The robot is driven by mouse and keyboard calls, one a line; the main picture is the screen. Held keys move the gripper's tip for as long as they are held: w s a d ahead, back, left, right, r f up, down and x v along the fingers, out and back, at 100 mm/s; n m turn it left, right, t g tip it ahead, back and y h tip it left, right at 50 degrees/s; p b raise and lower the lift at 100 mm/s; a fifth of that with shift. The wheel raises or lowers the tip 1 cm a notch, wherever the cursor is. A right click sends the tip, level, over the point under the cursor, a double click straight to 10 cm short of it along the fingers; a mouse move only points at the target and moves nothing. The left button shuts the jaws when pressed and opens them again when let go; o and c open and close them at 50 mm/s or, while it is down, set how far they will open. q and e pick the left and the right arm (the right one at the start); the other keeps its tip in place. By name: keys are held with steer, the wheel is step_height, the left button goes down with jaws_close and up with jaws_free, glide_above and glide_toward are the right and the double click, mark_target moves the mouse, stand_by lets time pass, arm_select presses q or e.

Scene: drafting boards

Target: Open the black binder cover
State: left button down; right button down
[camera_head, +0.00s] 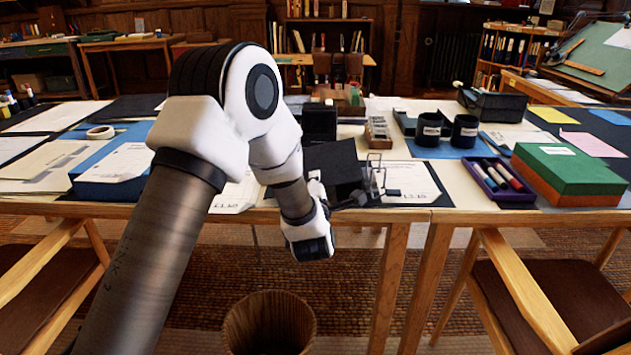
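The black binder lies near the table's front edge, with its dark cover (333,163) standing tilted up at the left and partly hidden by my arm. To the right, a white printed sheet (412,180) lies on the binder's black base, and metal rings (376,172) stand upright between cover and sheet. My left gripper (366,194) is low at the front edge, beside the cover and rings. Its fingers are small and dark against the binder, so I cannot tell whether they are open or touching the cover. My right gripper is not in view.
A purple tray (492,195) of markers and a green-and-orange box (567,170) are at the right. Black cups (465,130) stand behind. A blue folder (103,180) lies left. A wastebasket (268,322) and chairs (545,300) stand in front of the table.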

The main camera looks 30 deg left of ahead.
arm_select(q)
step_height(320, 180, up, 4)
steer(key=m+p, duration=0.3)
steer(key=shift+s+a+f+m, duration=0.1)
steer(key=shift+f+m, duration=0.05)
steer(key=shift+m, duration=0.15)
steer(key=shift+r+m+p, duration=0.9)
steer(key=shift+r+m, duration=0.05)
steer(key=shift+m, duration=0.15)
steer(key=shift+w+d+r+m+p, duration=0.25)
steer(key=shift+d+r+m+p, duration=0.15)
steer(key=shift+r+m+p, duration=0.45)
steer(key=shift+f+m, duration=0.15)
steer(key=shift+m, duration=0.1)
steer(key=c, duration=1.4)
jaws_free()
steer(key=v, duration=1.2)
